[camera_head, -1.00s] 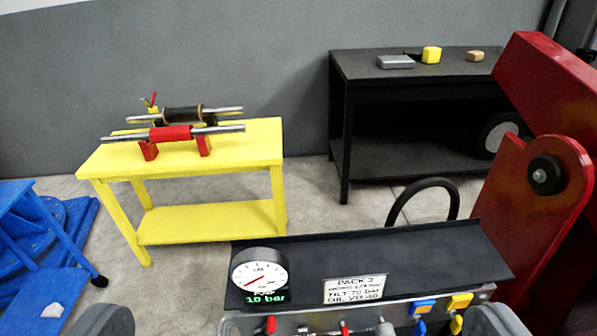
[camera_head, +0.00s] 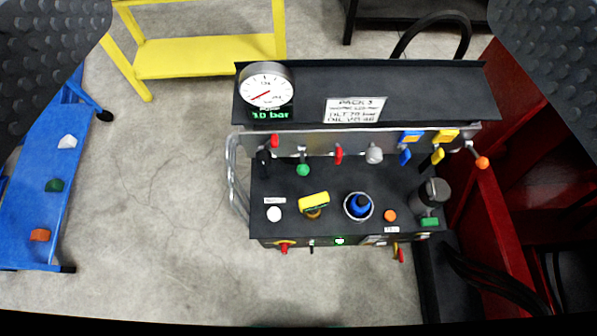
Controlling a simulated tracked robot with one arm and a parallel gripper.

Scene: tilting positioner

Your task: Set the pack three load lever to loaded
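The pack three unit (camera_head: 470,90) is a dark box with a plate (camera_head: 353,109) reading "PACK 3". A row of levers and handles runs along its metal strip: a black knob (camera_head: 264,157), a green knob (camera_head: 303,170), a red handle (camera_head: 339,155), a grey knob (camera_head: 374,155), a blue handle (camera_head: 405,156), a yellow handle (camera_head: 437,156) and an orange-knobbed lever (camera_head: 482,162) at the right end. I cannot tell which is the load lever; small labels are unreadable. My gripper (camera_head: 300,50) shows as two widely parted dark pads in the upper corners, empty.
The lower deck carries a yellow handle (camera_head: 313,201), a blue knob (camera_head: 361,204) and small buttons. A red structure (camera_head: 480,225) stands close on the right. A blue frame (camera_head: 45,200) stands left. Open floor (camera_head: 170,200) lies between.

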